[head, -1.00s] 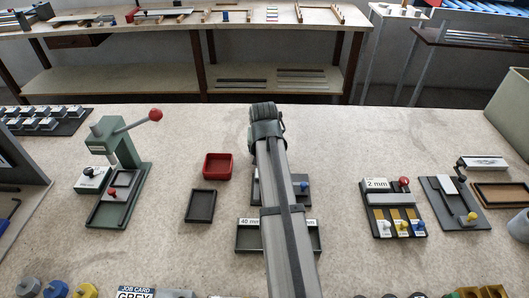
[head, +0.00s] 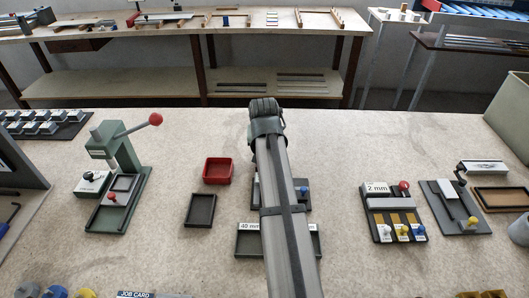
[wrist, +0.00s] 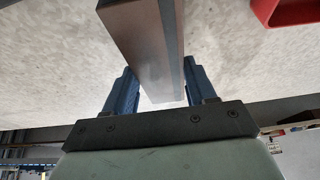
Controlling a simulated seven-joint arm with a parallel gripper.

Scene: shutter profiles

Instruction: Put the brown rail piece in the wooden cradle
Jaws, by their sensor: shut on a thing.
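My gripper (wrist: 160,72) shows in the wrist view as two blue fingers on a dark mounting plate. It is shut on a long squared bar, the rail piece (wrist: 143,35), with a brownish face and a greyer side. I cannot pick out the wooden cradle for certain; a brown-floored tray (head: 503,199) lies at the right edge.
A green lever press (head: 120,170) stands left. A red bin (head: 218,171) and a dark tray (head: 200,210) lie left of my arm. A 2 mm fixture (head: 376,188) stands right. Bench is clear between them.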

